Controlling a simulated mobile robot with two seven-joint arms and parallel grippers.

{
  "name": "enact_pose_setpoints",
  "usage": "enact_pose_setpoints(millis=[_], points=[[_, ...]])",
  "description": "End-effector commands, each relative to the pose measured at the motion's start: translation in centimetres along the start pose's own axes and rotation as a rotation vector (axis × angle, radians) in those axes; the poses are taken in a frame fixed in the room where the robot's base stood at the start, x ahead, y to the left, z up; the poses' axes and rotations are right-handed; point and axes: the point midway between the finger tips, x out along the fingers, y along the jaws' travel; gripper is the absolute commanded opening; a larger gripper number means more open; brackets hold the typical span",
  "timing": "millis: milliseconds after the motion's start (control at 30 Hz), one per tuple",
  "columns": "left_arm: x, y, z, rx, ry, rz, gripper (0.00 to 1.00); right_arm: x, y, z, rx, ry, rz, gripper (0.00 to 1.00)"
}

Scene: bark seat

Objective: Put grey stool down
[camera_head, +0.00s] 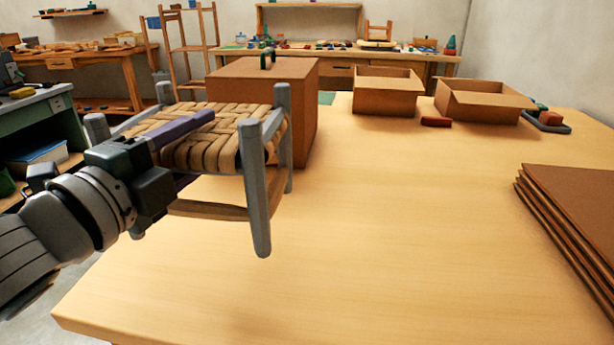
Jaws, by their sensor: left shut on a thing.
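The grey stool (257,185) has grey legs and a woven tan bark seat. It is at the left of the head view, upright with a slight tilt, over the left part of the wooden table (390,235). My left gripper (205,137) reaches in from the left and is shut on the stool, with its purple fingers at the seat. The stool seems held above the table top; I cannot tell whether any leg touches it. The far legs are partly hidden by the seat and my gripper. My right gripper is not in view.
A closed brown box (285,80) stands right behind the stool. Two open cardboard boxes (388,98) (478,107) and a red item (436,122) are at the table's back. Flat cardboard sheets (575,200) lie at the right. The table's middle and front are clear.

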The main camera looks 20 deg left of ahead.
Motion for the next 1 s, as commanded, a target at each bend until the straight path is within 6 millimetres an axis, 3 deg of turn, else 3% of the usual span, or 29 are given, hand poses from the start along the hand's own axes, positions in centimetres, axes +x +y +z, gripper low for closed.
enact_pose_setpoints(millis=[33, 100, 367, 533, 1000], points=[[0.0, 1.9, 0.0, -0.004, -0.002, -0.002, 0.00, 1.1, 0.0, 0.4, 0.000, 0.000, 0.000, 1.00], [0.1, 3.4, 0.0, -0.003, -0.002, -0.003, 0.00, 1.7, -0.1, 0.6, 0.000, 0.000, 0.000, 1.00], [0.1, 5.8, 0.0, 0.001, 0.000, -0.005, 0.00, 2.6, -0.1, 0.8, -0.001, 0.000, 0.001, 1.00], [0.1, 8.5, 0.0, 0.000, -0.001, -0.003, 0.00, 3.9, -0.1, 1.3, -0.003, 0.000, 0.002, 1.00], [0.1, 9.5, 0.0, 0.001, 0.002, -0.005, 0.00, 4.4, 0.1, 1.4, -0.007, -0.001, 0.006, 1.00]])
